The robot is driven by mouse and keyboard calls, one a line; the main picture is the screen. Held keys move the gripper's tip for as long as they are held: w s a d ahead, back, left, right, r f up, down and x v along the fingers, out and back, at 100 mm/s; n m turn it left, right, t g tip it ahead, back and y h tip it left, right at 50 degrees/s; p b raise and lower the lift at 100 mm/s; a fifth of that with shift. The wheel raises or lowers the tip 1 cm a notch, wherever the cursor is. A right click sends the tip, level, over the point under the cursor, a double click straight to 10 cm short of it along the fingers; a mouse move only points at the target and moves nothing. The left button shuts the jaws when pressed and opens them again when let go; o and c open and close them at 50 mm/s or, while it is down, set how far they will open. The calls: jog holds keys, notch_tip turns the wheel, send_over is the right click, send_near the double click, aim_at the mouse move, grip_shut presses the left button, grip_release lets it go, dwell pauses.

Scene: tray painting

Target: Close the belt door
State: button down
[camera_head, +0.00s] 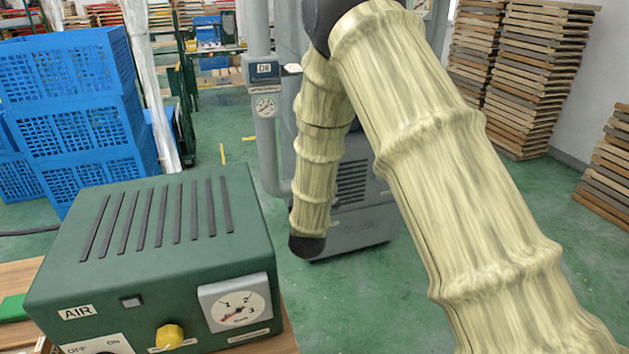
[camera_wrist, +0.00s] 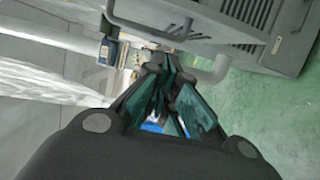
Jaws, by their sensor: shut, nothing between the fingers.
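A grey machine (camera_head: 352,225) with a louvred side stands on the floor behind my arm. In the wrist view its grey panel (camera_wrist: 215,52) with dark slots runs along the top, and a bent grey bar (camera_wrist: 150,35) like a handle crosses in front of it. I cannot tell for certain which panel is the belt door, or whether it stands open. My gripper (camera_wrist: 168,95) is shut and empty, and it appears just below the bar and panel in the wrist view; contact cannot be made out. In the head view my arm hides part of the machine and the gripper is not seen.
A green air box (camera_head: 150,235) with a gauge and yellow knob stands at the front left. Blue crates (camera_head: 75,125) are stacked behind it. Grey pipes (camera_head: 268,140) with a gauge rise beside the machine. Wooden stacks (camera_head: 540,65) stand right; green floor (camera_head: 540,200) is clear before them.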

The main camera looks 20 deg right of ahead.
jog(key=w+d+p, duration=0.2)
jog(key=w+d, duration=0.4)
jog(key=w, duration=0.2)
jog(key=shift+w+d, duration=0.15)
jog(key=shift+d, duration=0.15)
jog(key=shift+d+f, duration=0.1)
dwell(0.4)
